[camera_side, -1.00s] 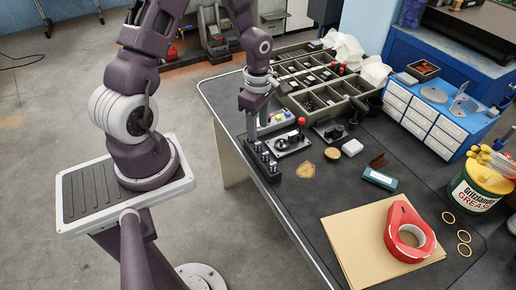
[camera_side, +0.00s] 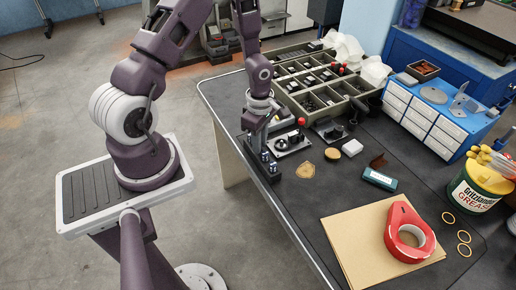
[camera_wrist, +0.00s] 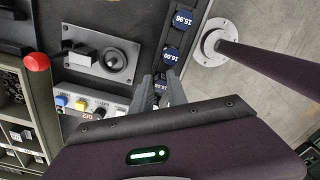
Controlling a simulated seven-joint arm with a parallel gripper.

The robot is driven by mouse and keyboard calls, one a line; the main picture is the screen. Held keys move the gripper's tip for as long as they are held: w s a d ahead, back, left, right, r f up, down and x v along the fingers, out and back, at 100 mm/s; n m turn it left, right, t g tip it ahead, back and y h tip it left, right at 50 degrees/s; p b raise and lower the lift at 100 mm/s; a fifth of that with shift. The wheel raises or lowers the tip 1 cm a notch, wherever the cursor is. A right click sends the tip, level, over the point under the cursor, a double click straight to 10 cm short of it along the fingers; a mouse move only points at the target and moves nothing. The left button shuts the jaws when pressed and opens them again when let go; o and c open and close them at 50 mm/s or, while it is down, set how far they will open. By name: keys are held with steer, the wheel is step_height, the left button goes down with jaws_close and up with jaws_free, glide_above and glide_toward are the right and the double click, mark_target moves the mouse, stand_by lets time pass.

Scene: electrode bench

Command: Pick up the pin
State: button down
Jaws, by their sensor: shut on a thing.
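A narrow dark rack (camera_side: 274,178) stands at the table's left edge with a row of pins. In the wrist view, the pins show round blue tops with white numbers, such as one marked 15.98 (camera_wrist: 182,20) and another marked 16.00 (camera_wrist: 171,54). My gripper (camera_side: 258,148) is down at the far end of this row, pointing downward. In the wrist view, my gripper (camera_wrist: 162,82) is shut on a pin (camera_wrist: 160,87), whose blue top shows only in part between the fingers. Whether this pin is seated or lifted cannot be told.
A red button (camera_wrist: 36,61) and a panel of coloured buttons (camera_wrist: 83,104) are close by. A compartment tray (camera_side: 320,85) stands behind. The tabletop's front left is clear.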

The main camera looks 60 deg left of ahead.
step_height(320, 180, up, 10)
steer(key=w, duration=0.1)
steer(key=w+d+f+t+h, duration=0.15)
steer(key=w+d, duration=0.25)
steer(key=w, duration=0.5)
steer(key=w+d+f+t+h, duration=0.15)
steer(key=w+d, duration=0.35)
steer(key=w, duration=0.5)
steer(key=shift+g, duration=0.5)
steer(key=shift+s+f, duration=0.15)
steer(key=shift+f, duration=2.25)
steer(key=shift+f, duration=0.6)
step_height(320, 180, up, 7)
